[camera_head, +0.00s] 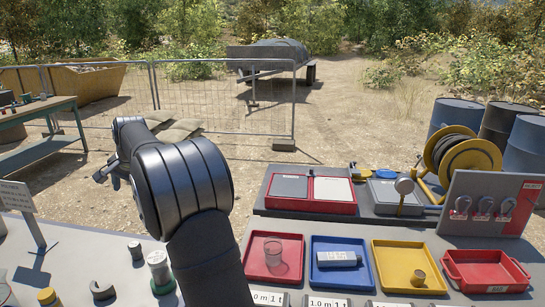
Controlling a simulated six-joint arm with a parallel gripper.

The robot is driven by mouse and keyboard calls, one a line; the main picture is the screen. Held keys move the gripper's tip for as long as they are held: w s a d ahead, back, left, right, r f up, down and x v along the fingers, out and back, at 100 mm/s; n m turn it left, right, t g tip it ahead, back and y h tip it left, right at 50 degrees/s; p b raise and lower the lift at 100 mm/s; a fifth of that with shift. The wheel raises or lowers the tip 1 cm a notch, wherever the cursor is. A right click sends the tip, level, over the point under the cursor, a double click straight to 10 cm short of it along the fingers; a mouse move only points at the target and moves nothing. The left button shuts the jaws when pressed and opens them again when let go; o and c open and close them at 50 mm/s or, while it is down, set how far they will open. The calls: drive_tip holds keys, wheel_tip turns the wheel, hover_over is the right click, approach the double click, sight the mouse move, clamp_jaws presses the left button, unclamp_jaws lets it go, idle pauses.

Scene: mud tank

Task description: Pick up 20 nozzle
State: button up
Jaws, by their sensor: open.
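Several small fittings stand on the pale bench at the lower left: a grey-green cylinder (160,270), a smaller dark cylinder (135,250), a dark notched piece (103,290) and a yellow-based piece (47,297). No number is readable on them, so I cannot tell which is the 20 nozzle. My gripper (103,172) is partly hidden behind my own arm, left of centre. It is open, with nothing seen in it. It appears above and beyond these fittings, apart from them.
A red tray (249,271) holds a clear cup, a blue tray (315,278) a labelled bottle, a yellow tray (434,289) a brass piece. A red bin (485,271) stands at right. A sign (20,200) stands at left. A mesh fence (220,100) lies beyond.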

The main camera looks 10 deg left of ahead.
drive_tip(key=shift+c, duration=1)
drive_tip(key=n+g, duration=0.2)
drive_tip(key=n, duration=1.6)
approach(136, 244)
drive_tip(key=x, duration=0.7)
drive_tip(key=shift+w+f, duration=0.2)
drive_tip(key=shift+f, duration=0.1)
drive_tip(key=shift+y, duration=0.3)
drive_tip(key=shift+s+x, duration=0.1)
drive_tip(key=shift+x, duration=1.25)
drive_tip(key=shift+s+x, duration=0.15)
drive_tip(key=shift+x, duration=1.15)
